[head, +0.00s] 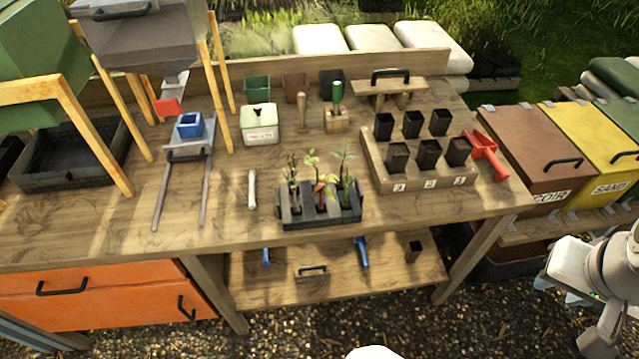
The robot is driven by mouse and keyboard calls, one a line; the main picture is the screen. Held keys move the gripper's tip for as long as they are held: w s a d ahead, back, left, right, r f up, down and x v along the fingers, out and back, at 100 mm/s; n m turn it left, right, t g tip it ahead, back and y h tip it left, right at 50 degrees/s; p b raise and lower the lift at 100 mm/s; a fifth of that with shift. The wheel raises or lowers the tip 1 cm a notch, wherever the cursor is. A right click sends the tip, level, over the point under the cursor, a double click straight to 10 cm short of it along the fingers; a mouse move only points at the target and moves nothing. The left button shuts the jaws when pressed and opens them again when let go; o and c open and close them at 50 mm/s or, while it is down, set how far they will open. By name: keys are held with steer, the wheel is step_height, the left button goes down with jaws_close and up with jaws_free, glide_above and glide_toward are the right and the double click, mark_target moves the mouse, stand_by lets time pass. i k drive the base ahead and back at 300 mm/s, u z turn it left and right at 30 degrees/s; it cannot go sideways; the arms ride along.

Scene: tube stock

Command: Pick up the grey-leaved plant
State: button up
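A dark plug tray (318,216) stands near the front edge of the bench and holds three small plants. The left plant (292,176) has dull, greyish-brown leaves and looks like the grey-leaved one, though its colour is hard to judge at this size. The middle plant (314,160) is yellow-green and the right plant (345,170) is green. My gripper (559,291) seems to show at the right edge, low beside the bins and far from the plants. Its fingers are small and partly unclear, so I cannot tell if it is open.
A wooden stand (425,182) with several black pots is right of the tray, beside a red tool (486,154). A pale stick (252,189) lies left of the tray. A white-labelled box (260,127) stands behind. Bins (537,155) flank the bench.

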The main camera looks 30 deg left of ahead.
mark_target(297, 210)
steer(key=z, duration=0.1)
steer(key=k, duration=0.75)
steer(key=u, duration=1.45)
steer(key=i, duration=1)
steer(key=u, duration=0.05)
